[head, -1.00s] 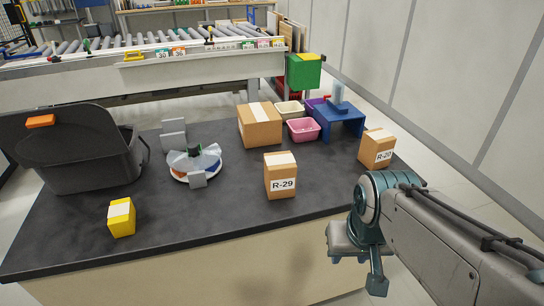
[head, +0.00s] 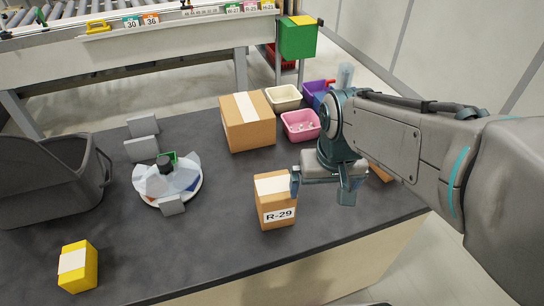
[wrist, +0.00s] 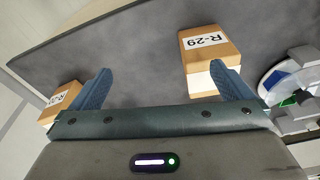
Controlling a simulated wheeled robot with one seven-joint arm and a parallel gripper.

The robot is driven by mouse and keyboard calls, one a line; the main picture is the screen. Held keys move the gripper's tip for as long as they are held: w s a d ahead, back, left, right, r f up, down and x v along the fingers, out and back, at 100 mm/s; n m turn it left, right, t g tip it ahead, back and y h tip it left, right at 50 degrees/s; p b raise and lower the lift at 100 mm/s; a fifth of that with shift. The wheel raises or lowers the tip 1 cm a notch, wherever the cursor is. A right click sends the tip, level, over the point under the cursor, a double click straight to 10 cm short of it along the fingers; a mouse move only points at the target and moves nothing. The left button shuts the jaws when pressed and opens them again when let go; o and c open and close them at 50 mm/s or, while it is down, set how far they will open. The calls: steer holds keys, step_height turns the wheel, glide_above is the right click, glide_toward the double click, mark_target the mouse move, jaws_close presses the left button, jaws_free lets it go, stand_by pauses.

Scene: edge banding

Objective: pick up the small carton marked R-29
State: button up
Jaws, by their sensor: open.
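The small brown carton marked R-29 (head: 275,203) stands upright on the dark table, a white strip on its top. It also shows upside down in the wrist view (wrist: 208,58). My gripper (head: 322,186) is open and empty, just right of this carton in the head view. In the wrist view one finger of my gripper (wrist: 163,86) overlaps the carton's white strip; I cannot tell whether they touch. A second small carton (wrist: 60,102) is beside the other finger, its label partly hidden. In the head view only a sliver of it (head: 381,173) shows behind my gripper.
A larger brown carton (head: 249,124) stands behind. Cream (head: 284,97) and pink (head: 301,125) bins are beside it. A round dish with clear pieces (head: 168,180), a yellow box (head: 78,267) and a dark bin (head: 45,182) are left. The table's front centre is clear.

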steer(key=n+g+p, duration=0.1)
steer(key=g+p, duration=0.1)
glide_toward(277, 186)
steer(key=shift+s+d+f, duration=0.2)
steer(key=shift+d, duration=0.1)
steer(key=shift+w+a+f+n, duration=0.15)
steer(key=shift+w+a+n, duration=0.05)
steer(key=shift+a+n, duration=0.1)
step_height(277, 186, down, 8)
steer(key=shift+a, duration=0.1)
steer(key=shift+w+a+f+p, duration=0.1)
steer(key=shift+f+p, duration=0.15)
steer(key=shift+f, duration=1.15)
steer(key=shift+w+a+f+p, duration=0.1)
steer(key=shift+a+f+p, duration=0.1)
steer(key=shift+f, duration=1.25)
steer(key=c, duration=1.1)
